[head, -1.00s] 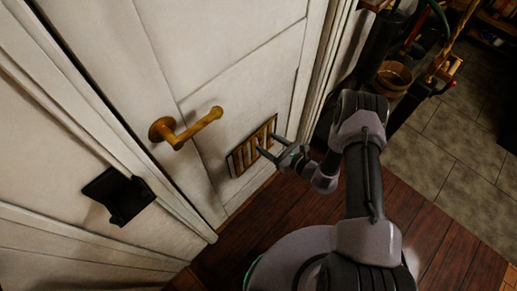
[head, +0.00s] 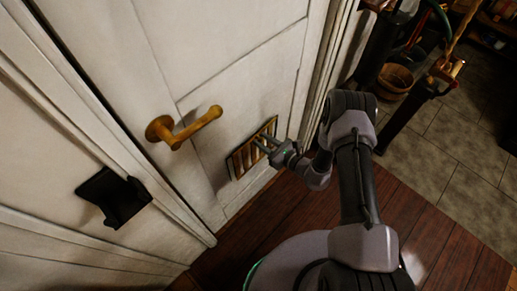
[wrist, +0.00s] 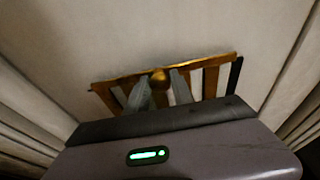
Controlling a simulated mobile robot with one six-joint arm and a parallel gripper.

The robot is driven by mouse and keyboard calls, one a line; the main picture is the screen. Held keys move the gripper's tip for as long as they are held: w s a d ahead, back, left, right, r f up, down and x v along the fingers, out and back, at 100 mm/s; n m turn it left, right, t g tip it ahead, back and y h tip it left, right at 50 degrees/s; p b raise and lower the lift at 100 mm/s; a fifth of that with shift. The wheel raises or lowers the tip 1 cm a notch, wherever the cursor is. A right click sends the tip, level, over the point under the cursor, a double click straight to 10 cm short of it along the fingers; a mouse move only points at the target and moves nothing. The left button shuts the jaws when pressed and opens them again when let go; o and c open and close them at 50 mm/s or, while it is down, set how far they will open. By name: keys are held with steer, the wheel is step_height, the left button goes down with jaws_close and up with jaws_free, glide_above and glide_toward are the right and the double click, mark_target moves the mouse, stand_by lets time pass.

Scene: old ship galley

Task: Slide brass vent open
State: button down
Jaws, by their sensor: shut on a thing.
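The brass vent (head: 238,163) is a slatted grille set low in the white door. In the wrist view the vent (wrist: 211,80) shows upright brass slats with pale gaps between them and a dark strip at its right end. A round brass knob (wrist: 159,75) stands out near the middle of its top edge. My gripper (head: 264,143) reaches the vent from the right. In the wrist view my gripper (wrist: 160,83) has one finger on each side of the knob and is shut on it. The fingers hide part of the slats.
A brass lever handle (head: 185,129) juts from the door up and left of the vent. A black bracket (head: 114,197) is on the wall at left. A wooden bucket (head: 394,80) and dark posts stand at upper right. The plank floor (head: 420,215) at right is clear.

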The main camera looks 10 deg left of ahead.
steer(key=shift+s+a, duration=0.1)
steer(key=shift+s+a+f+p, duration=0.1)
steer(key=shift+s+a+p, duration=0.3)
steer(key=shift+s+a, duration=0.45)
steer(key=shift+s+d, duration=0.1)
steer(key=shift+s, duration=0.05)
steer(key=c, duration=0.8)
jaws_free()
steer(key=p+v, duration=0.3)
steer(key=v, duration=0.8)
steer(key=shift+p, duration=0.4)
